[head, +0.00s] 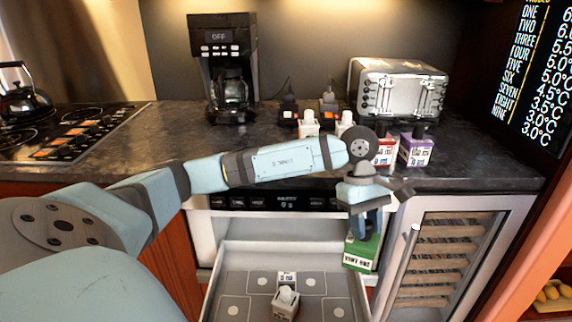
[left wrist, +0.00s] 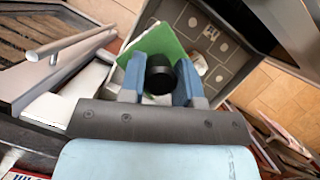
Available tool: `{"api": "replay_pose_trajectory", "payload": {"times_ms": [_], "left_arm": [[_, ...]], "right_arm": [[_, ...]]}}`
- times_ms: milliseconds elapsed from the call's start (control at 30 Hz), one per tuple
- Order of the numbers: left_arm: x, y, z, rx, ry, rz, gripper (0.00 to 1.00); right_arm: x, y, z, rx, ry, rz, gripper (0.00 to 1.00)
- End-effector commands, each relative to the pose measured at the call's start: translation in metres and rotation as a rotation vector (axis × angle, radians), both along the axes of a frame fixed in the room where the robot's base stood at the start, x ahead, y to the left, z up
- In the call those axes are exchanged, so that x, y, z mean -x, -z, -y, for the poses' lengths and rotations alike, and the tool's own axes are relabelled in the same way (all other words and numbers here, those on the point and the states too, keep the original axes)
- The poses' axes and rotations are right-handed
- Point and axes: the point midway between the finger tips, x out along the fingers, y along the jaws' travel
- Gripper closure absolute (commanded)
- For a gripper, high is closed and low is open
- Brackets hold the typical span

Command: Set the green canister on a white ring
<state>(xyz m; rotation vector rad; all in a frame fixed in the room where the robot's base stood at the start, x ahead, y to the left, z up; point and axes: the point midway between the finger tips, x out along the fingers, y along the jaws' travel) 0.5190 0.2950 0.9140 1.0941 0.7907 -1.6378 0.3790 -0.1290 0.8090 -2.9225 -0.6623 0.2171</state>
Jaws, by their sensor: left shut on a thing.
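The green canister (head: 360,252) hangs from my left gripper (head: 370,215), which is shut on its top. It is over the right side of the open drawer (head: 217,282), near the drawer's right wall. In the left wrist view the canister's green top (left wrist: 160,42) and black cap (left wrist: 160,78) show between the blue fingers. Pale round marks, which may be the white rings, lie on the drawer floor, one at the right (head: 310,282) and one at the left (head: 233,311). My right gripper is not in view.
White-topped canisters (head: 286,300) stand in the middle of the drawer. A wine cooler with a bar handle (head: 408,262) is close on the right. Red (head: 386,152) and purple (head: 416,150) canisters, a toaster (head: 400,90) and a coffee maker (head: 224,70) are on the counter.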

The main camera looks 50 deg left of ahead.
Motion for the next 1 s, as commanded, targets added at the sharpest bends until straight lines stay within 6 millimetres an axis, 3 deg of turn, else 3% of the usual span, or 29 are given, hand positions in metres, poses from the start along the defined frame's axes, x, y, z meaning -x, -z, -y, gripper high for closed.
{"api": "replay_pose_trajectory", "payload": {"times_ms": [33, 100, 333, 567, 1000], "left_arm": [[0.0, 0.02, -0.004, 0.0, -0.058, 0.005, 1.0], [0.001, 0.022, -0.007, 0.0, -0.142, 0.006, 1.0], [0.006, 0.022, -0.016, 0.001, -0.338, 0.003, 1.0], [0.009, 0.031, -0.019, 0.0, -0.397, -0.003, 1.0], [0.009, 0.144, -0.019, -0.001, -0.398, -0.004, 1.0]], "right_arm": [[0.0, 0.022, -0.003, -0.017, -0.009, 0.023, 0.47], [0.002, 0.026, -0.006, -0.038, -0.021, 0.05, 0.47], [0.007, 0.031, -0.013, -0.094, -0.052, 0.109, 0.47], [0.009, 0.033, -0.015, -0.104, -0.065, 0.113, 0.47], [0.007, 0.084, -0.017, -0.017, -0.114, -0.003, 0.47]]}}
